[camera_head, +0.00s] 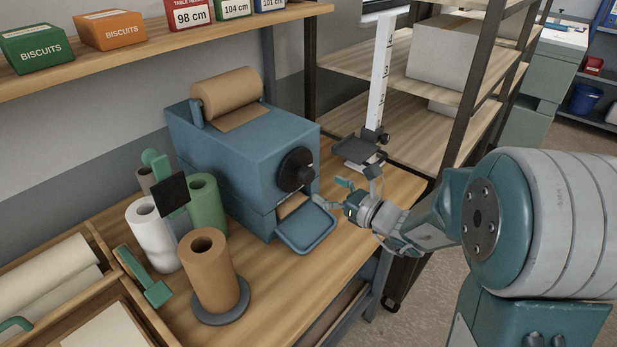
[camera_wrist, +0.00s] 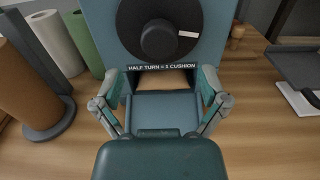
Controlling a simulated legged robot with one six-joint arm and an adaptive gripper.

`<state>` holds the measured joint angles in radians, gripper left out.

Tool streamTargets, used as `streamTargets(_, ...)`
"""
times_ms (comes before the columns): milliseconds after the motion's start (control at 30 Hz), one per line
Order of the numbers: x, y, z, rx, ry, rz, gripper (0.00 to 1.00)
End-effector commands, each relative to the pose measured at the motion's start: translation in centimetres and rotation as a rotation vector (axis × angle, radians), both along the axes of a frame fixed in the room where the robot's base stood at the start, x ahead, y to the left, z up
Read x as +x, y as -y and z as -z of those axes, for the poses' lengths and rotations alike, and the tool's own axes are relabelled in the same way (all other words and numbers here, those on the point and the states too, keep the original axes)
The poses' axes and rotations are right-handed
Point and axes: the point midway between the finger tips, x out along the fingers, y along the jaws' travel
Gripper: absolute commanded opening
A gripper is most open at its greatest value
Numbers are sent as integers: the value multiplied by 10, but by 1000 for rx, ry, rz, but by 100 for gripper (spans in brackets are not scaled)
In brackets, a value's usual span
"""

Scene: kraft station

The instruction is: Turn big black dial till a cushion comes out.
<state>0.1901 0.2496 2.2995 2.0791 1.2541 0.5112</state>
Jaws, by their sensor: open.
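The big black dial (camera_head: 296,170) is on the front of a blue-grey machine (camera_head: 225,145) on the bench. In the wrist view the dial (camera_wrist: 160,38) is at the top, with a pale mark on its right side. A label below it reads "HALF TURN = 1 CUSHION" (camera_wrist: 161,67). Under it is an outlet slot (camera_wrist: 162,80) showing brown paper, with a tray (camera_head: 306,229) below; no separate cushion shows in the tray. My gripper (camera_wrist: 160,98) is open and empty, in front of the outlet and below the dial. In the head view my gripper (camera_head: 332,193) is right of the machine, apart from the dial.
A brown paper roll (camera_head: 228,92) sits on top of the machine. A brown roll on a stand (camera_head: 212,270), a white roll (camera_head: 153,235) and a green roll (camera_head: 206,203) stand left. A height gauge (camera_head: 380,75) stands behind my gripper. Bare bench lies in front of the tray.

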Motion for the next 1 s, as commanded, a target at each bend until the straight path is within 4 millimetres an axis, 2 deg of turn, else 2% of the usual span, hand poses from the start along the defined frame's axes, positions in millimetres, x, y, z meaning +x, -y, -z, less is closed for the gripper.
streamTargets(100,16,-18,0,-1,1,-4,93)
streamTargets(300,36,-38,0,-1,1,-3,93)
streamTargets(700,44,-44,0,-1,1,0,93)
streamTargets(733,44,-44,0,-1,1,0,84)
streamTargets(767,44,-44,0,-1,1,0,71)
streamTargets(800,44,-44,0,-1,1,0,53)
streamTargets(900,44,-44,0,-1,1,0,11)
streamTargets(1000,44,-44,0,-1,1,0,11)
